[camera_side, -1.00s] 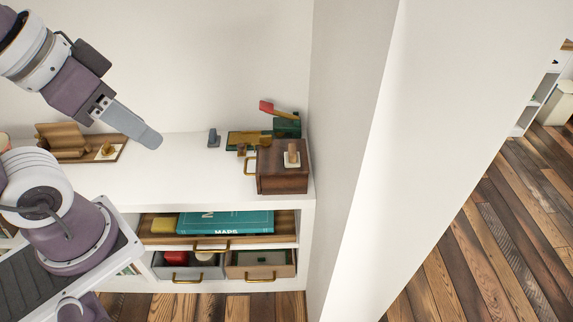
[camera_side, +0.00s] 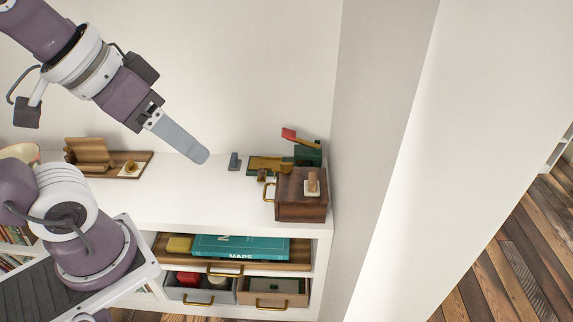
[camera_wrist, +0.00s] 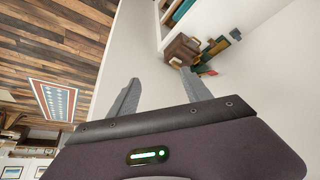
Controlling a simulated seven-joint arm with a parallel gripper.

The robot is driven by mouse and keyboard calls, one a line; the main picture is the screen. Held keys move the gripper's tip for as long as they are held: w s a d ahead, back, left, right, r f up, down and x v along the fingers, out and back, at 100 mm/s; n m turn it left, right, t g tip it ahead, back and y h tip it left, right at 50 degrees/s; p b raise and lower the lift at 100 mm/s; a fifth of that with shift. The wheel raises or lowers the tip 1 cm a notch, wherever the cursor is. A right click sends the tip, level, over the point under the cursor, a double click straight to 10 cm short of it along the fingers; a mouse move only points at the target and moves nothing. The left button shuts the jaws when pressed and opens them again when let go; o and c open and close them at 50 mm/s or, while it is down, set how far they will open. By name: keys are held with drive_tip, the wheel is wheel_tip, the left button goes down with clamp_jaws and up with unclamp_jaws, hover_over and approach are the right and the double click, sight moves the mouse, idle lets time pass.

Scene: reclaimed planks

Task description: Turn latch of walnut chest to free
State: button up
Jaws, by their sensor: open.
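The walnut chest (camera_side: 300,208) stands at the right end of the white shelf top.
A green box with a red lever (camera_side: 305,152) stands behind the chest, and a small grey block (camera_side: 234,161) lies left of it. A wooden stand (camera_side: 92,152) is at the left. A wall rises close on the chest's right. The shelf top's middle is clear.

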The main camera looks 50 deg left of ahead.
drive_tip(key=w+d+r+n+t+h, duration=0.1)
drive_tip(key=w+d+r+n+t, duration=0.2)
drive_tip(key=w, duration=0.6)
drive_tip(key=w+r+n+t+h, duration=0.1)
drive_tip(key=w+r+n, duration=0.1)
drive_tip(key=w+r, duration=0.6)
drive_tip(key=w+a+n+t+y, duration=0.2)
drive_tip(key=w+a+n, duration=0.25)
drive_tip(key=w, duration=0.55)
drive_tip(key=w+a+n+t+y, duration=0.15)
drive_tip(key=w+a+n, duration=0.35)
drive_tip(key=w, duration=0.5)
drive_tip(key=w+a+f+n+g+y, duration=0.3)
drive_tip(key=a+f+n, duration=0.3)
drive_tip(key=a+n, duration=0.1)
drive_tip(key=w+a+f+n+g+y, duration=0.2)
drive_tip(key=w+a+f+n+y, duration=0.15)
drive_tip(key=a+f+n, duration=0.35)
drive_tip(key=n+g+h, duration=0.8)
drive_tip(key=n+g, duration=0.1)
drive_tip(key=n, duration=0.7)
hover_over(286, 163)
wheel_tip(286, 163, down, 24)
wheel_tip(286, 163, down, 6)
drive_tip(key=shift+w+f, duration=0.1)
drive_tip(key=shift+f, duration=0.15)
drive_tip(key=shift+c, duration=0.2)
